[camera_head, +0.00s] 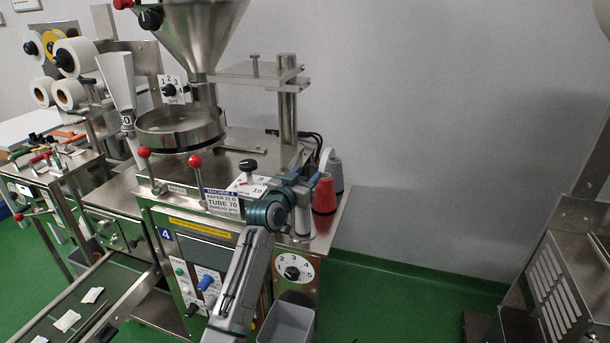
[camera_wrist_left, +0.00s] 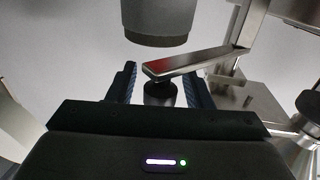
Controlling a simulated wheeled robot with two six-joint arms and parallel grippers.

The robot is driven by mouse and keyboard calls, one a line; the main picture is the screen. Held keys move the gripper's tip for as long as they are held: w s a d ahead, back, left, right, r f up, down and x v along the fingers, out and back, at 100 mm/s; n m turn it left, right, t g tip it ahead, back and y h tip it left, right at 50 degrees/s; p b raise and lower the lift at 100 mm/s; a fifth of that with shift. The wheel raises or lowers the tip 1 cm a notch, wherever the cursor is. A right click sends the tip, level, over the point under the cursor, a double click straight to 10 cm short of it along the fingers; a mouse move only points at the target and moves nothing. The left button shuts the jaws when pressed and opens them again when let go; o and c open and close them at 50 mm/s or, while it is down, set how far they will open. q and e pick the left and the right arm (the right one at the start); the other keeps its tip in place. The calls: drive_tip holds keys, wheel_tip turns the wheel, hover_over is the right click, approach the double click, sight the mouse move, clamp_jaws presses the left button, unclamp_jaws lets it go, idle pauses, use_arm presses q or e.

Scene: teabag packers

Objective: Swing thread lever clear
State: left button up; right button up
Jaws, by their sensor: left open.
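My left gripper (camera_head: 308,178) is beside the thread spools at the machine's right rear corner. In the left wrist view its two fingers (camera_wrist_left: 164,88) are open, one on each side of a dark round knob (camera_wrist_left: 160,93). A flat metal bar (camera_wrist_left: 200,60), which looks like the thread lever, runs from the upper right to above the knob. Its near end is reddish. The fingers appear apart from the knob; whether they touch it cannot be told. The lever is not clear in the head view, where my arm covers that area. My right gripper is not in view.
A red thread spool (camera_head: 324,194) and a grey spool (camera_head: 333,170) stand close to my gripper. A grey cylinder (camera_wrist_left: 160,22) hangs over the bar in the wrist view. A steel post (camera_head: 288,115) and the hopper (camera_head: 205,30) rise behind. A grey bin (camera_head: 288,322) is below.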

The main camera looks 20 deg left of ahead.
use_arm(q)
clamp_jaws()
